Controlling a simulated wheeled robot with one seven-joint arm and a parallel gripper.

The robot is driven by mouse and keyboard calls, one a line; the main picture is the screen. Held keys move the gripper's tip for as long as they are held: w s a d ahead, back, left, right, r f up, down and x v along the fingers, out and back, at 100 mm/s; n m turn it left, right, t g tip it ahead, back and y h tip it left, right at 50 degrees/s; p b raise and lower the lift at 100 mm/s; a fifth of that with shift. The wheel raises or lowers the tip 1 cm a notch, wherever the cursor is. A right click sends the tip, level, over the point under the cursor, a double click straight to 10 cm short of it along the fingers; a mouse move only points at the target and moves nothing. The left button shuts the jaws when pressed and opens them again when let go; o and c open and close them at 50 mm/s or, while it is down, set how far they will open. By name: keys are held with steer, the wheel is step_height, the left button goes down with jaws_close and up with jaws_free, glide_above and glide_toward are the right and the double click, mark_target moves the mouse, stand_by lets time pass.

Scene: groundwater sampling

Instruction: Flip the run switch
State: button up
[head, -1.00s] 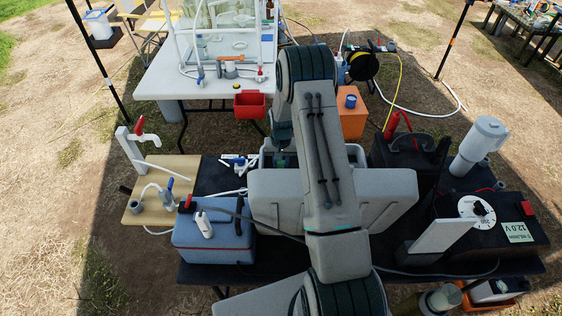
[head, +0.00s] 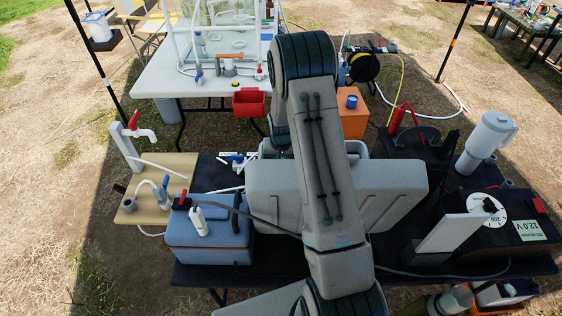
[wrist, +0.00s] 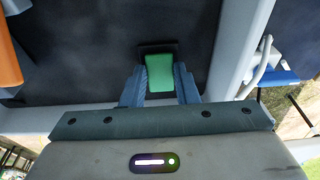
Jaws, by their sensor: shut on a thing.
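A green switch (wrist: 159,72) stands out from a small black mount on a dark panel (wrist: 85,60) in the wrist view. I take it to be the run switch, though no label shows. My gripper (wrist: 160,88) has its two blue-grey fingers on either side of the green switch and is shut on it. In the head view my own arm covers my gripper and the switch, so neither shows there.
A blue box (head: 210,245) with a red-handled fitting stands left of my arm. A black unit with a white dial (head: 482,209) and a white cylinder (head: 488,140) stand right. A white table (head: 155,82) with a red bin (head: 249,102) is behind.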

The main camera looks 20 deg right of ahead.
steer(key=o, duration=1)
steer(key=shift+r, duration=0.15)
step_height(320, 180, up, 13)
steer(key=s+b, duration=0.2)
steer(key=shift+s+a+r, duration=0.15)
steer(key=shift+s+a, duration=0.15)
steer(key=shift+a, duration=0.15)
